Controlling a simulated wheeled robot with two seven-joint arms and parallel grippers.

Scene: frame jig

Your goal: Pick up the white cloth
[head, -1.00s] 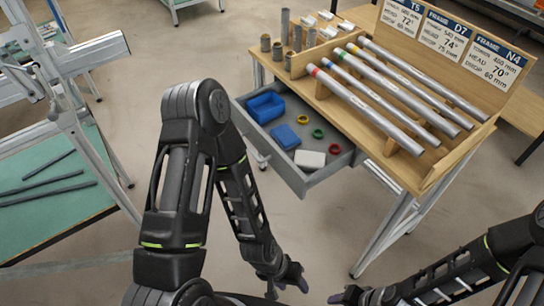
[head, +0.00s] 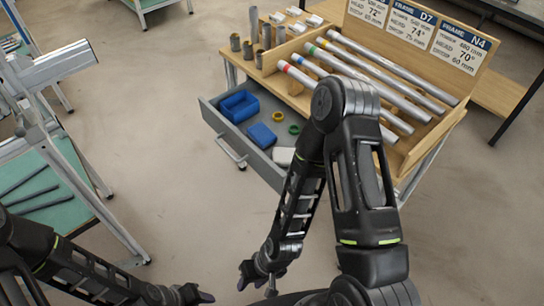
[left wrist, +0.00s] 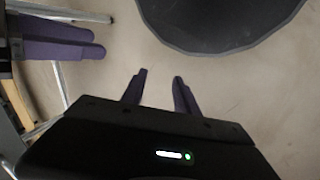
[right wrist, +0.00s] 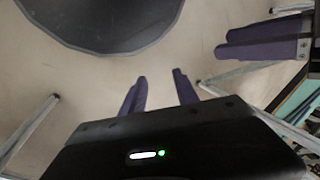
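The white cloth (head: 281,156) lies as a small pale folded block in the open grey drawer. My right gripper (head: 257,281) is low at the bottom middle of the head view, empty and well short of the drawer. Its fingers stand apart in the right wrist view (right wrist: 160,92). My left gripper (head: 197,297) is at the bottom edge, left of the right one. Its fingers are also apart and empty in the left wrist view (left wrist: 160,90). Neither wrist view shows the cloth.
The drawer (head: 233,147) also holds a blue bin (head: 239,106), a blue block (head: 262,135), a yellow ring (head: 277,117) and a green ring (head: 294,129). The wooden bench (head: 440,125) above carries metal tubes. A green-topped table (head: 60,205) stands left. Open floor lies between.

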